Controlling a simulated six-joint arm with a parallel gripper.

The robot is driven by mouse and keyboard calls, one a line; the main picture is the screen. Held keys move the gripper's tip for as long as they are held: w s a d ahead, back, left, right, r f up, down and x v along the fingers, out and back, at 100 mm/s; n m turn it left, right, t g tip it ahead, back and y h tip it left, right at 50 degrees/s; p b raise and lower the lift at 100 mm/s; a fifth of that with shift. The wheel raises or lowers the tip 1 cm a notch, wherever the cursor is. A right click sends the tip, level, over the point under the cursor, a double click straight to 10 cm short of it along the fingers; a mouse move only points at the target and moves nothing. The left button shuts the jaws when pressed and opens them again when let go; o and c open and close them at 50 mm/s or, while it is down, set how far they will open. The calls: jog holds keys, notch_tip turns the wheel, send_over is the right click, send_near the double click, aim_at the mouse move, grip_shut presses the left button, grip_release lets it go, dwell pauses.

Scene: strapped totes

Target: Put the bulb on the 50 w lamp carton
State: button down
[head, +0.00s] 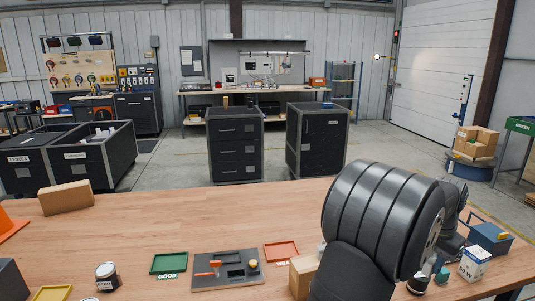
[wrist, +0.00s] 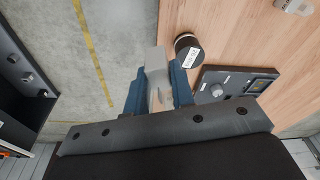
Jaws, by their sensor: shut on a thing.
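The 50 W lamp carton (head: 473,263), white with a dark label, stands upright on the right part of the table in the head view. In the wrist view, my gripper (wrist: 157,92) has its two blue fingers shut on a pale, partly rounded thing, which I take for the bulb (wrist: 157,99). A plain grey block shape shows just past the fingertips; I cannot tell whether it is the carton or part of the held thing. In the head view my arm hides the gripper's fingers and the bulb.
A blue box (head: 490,237) stands behind the carton. A dark labelled jar (wrist: 187,50) and a dark panel with a knob (wrist: 222,88) lie right of the fingers. Green (head: 168,263) and red (head: 281,251) trays flank a grey tool board (head: 226,283). The table's middle back is clear.

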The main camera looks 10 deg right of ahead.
jog(key=w+a+f+n, duration=0.2)
jog(key=w+a+n, duration=0.5)
jog(key=w+a, duration=1.35)
jog(key=w+a+f+n+y, duration=0.15)
jog(key=w+a, duration=0.35)
jog(key=a, duration=0.5)
jog(key=w+a+f+n+t, duration=0.1)
jog(key=w+a+f+n, duration=0.2)
jog(key=a, duration=0.7)
jog(key=w+a+n, duration=0.3)
jog(key=w+a, duration=0.3)
jog(key=a, duration=0.5)
jog(key=w+d+r, duration=0.1)
jog(key=w+d, duration=0.2)
jog(key=d, duration=0.6)
jog(key=w+a+f, duration=0.1)
jog(key=a+f, duration=0.1)
jog(key=a, duration=0.1)
jog(key=w+a+f, duration=0.2)
jog(key=a, duration=0.1)
jog(key=w+a+f, duration=0.2)
jog(key=a, duration=0.1)
jog(key=shift+w+a+f, duration=0.1)
jog(key=shift+a+f, duration=0.05)
jog(key=shift+f, duration=1.9)
jog(key=shift+f, duration=0.15)
